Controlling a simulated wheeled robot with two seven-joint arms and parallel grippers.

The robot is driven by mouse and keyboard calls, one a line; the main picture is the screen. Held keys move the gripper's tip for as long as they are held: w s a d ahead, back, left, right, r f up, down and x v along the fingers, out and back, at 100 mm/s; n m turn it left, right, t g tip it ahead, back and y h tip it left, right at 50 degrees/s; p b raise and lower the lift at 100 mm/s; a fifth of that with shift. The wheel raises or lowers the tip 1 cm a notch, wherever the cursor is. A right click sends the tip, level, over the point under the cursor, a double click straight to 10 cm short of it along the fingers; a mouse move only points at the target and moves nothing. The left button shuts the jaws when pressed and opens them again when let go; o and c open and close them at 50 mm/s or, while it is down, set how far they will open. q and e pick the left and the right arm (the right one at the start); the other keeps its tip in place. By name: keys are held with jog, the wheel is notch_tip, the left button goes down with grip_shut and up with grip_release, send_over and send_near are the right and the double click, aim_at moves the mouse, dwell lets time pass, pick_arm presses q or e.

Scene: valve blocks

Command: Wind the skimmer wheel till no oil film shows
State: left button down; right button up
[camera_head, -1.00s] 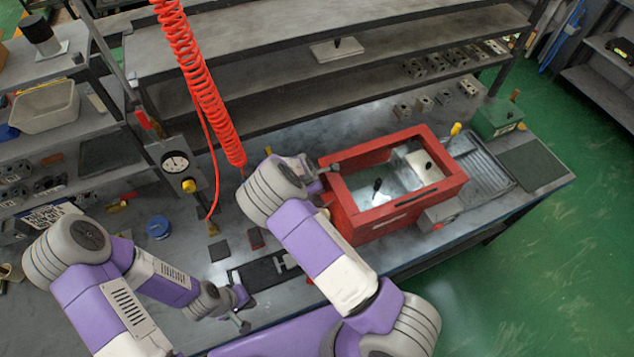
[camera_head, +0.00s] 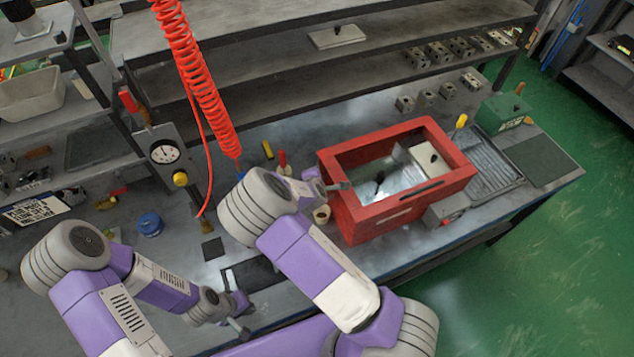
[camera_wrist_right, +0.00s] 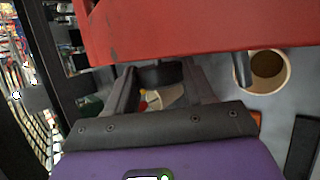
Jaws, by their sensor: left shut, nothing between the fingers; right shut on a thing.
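The red open-topped tank (camera_head: 352,212) stands on the bench, with shiny grey-white liquid (camera_head: 360,176) inside. I cannot tell whether any oil film lies on the liquid. My right gripper (camera_head: 335,187) is at the tank's left wall. In the right wrist view it is shut on a dark round part (camera_wrist_right: 160,74) just under the tank's red edge, seemingly the skimmer wheel's handle. The wheel itself is mostly hidden. My left gripper (camera_head: 241,328) is shut and empty, low over the bench's front edge, apart from the tank.
A small round cup (camera_head: 322,215) stands beside the tank, close to my right gripper. A red coiled hose (camera_head: 200,90) hangs behind. A gauge panel (camera_head: 164,152) and blue jar (camera_head: 150,225) stand left.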

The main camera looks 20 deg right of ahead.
jog(key=shift+s+d+t+b, duration=0.1)
jog(key=shift+t+b, duration=0.4)
jog(key=shift+b, duration=0.1)
jog(key=o, duration=1)
jog(key=v, duration=0.7)
jog(key=shift+s+r, duration=0.1)
jog(key=shift+s, duration=0.15)
